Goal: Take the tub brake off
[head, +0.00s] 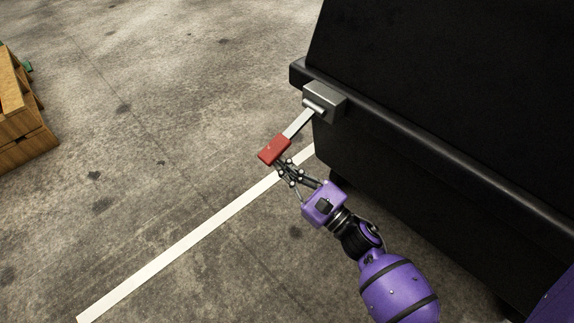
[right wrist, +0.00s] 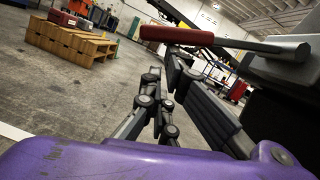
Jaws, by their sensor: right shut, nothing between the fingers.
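The tub (head: 440,85) is a large black bin at the right of the head view. Its brake is a silver lever (head: 298,124) with a red grip (head: 274,150), sticking out from a grey bracket (head: 326,101) on the tub's corner. My right gripper (head: 284,170) is shut and empty, its fingertips right by the red grip. In the right wrist view the red grip (right wrist: 168,34) and silver lever (right wrist: 250,44) lie above and beyond the fingers. I cannot tell whether the fingers touch the grip. My left gripper is not in view.
A white floor line (head: 190,243) runs under the lever on bare concrete. A wooden pallet stack (head: 22,110) stands at the far left and also shows in the right wrist view (right wrist: 72,46). The floor left of the tub is free.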

